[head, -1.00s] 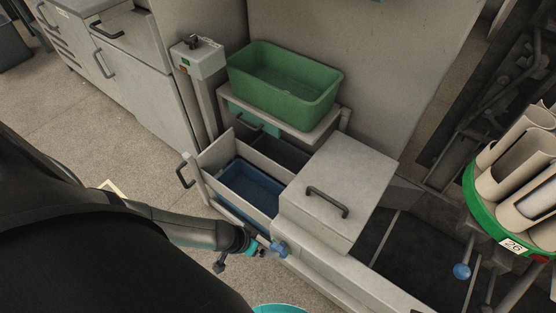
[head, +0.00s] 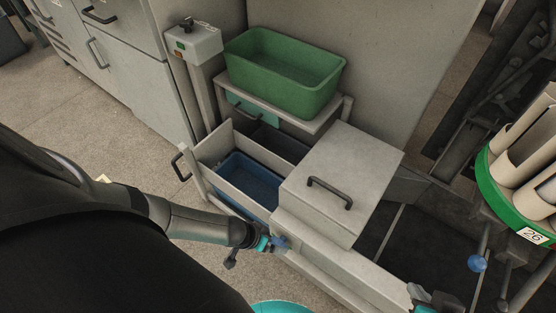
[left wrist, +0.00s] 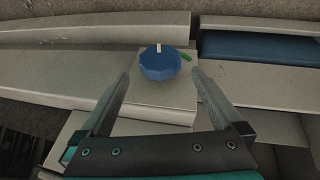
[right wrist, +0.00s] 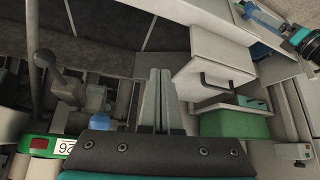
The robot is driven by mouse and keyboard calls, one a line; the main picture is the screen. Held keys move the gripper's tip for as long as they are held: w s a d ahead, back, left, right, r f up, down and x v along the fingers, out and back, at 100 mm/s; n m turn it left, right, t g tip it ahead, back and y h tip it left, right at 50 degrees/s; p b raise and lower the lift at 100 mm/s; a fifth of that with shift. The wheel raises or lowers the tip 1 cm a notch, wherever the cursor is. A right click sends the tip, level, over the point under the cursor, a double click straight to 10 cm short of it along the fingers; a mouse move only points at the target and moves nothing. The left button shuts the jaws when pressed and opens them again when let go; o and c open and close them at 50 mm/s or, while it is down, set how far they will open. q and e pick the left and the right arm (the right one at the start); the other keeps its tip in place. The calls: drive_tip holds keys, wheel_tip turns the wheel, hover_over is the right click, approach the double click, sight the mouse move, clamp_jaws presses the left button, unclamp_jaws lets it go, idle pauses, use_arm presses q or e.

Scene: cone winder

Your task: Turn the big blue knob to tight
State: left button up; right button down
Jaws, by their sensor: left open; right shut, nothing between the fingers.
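The big blue knob (head: 281,243) is on the front of the pale machine rail, below the open drawer. In the left wrist view the knob (left wrist: 160,66) has a white pointer mark at its top edge, and a green mark (left wrist: 186,57) lies just to its right. My left gripper (head: 268,243) is open in front of the knob, one finger on each side of it. Gaps show between the fingers and the knob. My right gripper (right wrist: 158,72) is shut and empty; part of it shows at the bottom right of the head view.
An open drawer with a blue bin (head: 250,180) is behind the knob. A lidded box (head: 340,175) with a dark handle stands to its right. A green tub (head: 283,72) is on a shelf behind. A blue ball-topped lever (head: 477,264) and the cone carousel (head: 500,195) are at right.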

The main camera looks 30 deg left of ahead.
sight(275, 243)
use_arm(q)
drive_tip(key=shift+b+x, duration=2)
drive_tip(key=shift+x, duration=0.55)
drive_tip(key=shift+w+f+b, duration=0.15)
drive_tip(key=shift+f+b, duration=0.2)
drive_tip(key=shift+f, duration=0.05)
drive_tip(key=shift+w+d+f, duration=0.1)
drive_tip(key=shift+f, duration=0.1)
use_arm(e)
drive_tip(key=w+a+r+t+y, duration=0.2)
drive_tip(key=a+r+t+y, duration=0.1)
drive_tip(key=a+t, duration=0.5)
drive_tip(key=shift+w+a+m+t+y, duration=0.15)
drive_tip(key=shift+a+m+t+y, duration=0.15)
drive_tip(key=shift+t+y, duration=0.45)
drive_tip(key=shift+r, duration=0.1)
